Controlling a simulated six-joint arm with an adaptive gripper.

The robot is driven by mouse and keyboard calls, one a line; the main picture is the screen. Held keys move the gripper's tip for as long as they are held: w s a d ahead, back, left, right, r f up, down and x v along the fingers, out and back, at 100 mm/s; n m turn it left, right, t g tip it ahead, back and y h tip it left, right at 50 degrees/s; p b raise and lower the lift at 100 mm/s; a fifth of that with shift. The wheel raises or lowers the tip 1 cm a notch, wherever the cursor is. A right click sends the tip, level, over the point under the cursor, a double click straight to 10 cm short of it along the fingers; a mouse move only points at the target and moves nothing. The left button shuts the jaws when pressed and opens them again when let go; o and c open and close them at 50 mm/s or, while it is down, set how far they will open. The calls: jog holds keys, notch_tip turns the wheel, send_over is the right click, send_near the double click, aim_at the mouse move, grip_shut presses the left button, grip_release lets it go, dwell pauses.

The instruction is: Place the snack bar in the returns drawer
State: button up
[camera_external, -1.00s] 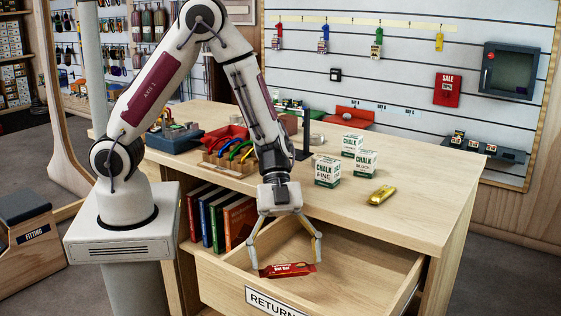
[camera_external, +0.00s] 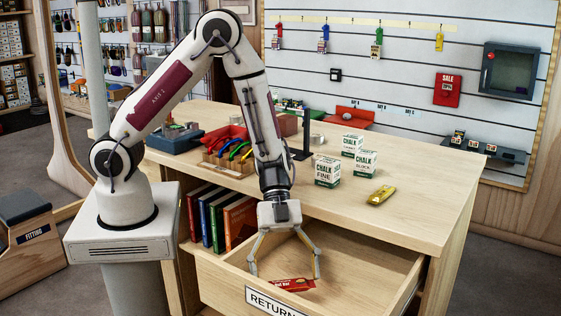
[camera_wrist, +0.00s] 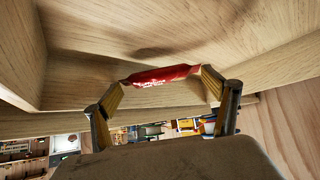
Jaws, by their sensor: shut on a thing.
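My gripper (camera_external: 285,279) is shut on a red snack bar (camera_external: 291,285), its fingers at the bar's two ends. In the wrist view the red bar (camera_wrist: 161,75) spans between the fingertips, with pale wood around it. The returns drawer (camera_external: 365,262) is pulled out from the counter, with a white label on its front that reads "RETURN", the rest cut off by the frame. The bar appears inside the drawer's outline, low near the front panel. I cannot tell whether it touches the drawer floor.
Several chalk boxes (camera_external: 327,171) and a yellow-wrapped bar (camera_external: 381,195) stand or lie on the counter top (camera_external: 425,208). Books (camera_external: 222,222) fill a shelf left of the drawer. The right part of the drawer is empty.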

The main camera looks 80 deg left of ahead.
aim_at(286, 286)
jog(key=shift+f, duration=1.6)
jog(key=shift+f, duration=0.15)
jog(key=o, duration=1)
jog(key=shift+v, duration=0.9)
jog(key=shift+a+r, duration=0.2)
jog(key=shift+r, duration=0.6)
jog(key=shift+a+r, duration=0.2)
jog(key=shift+r, duration=0.55)
notch_tip(286, 286, up, 5)
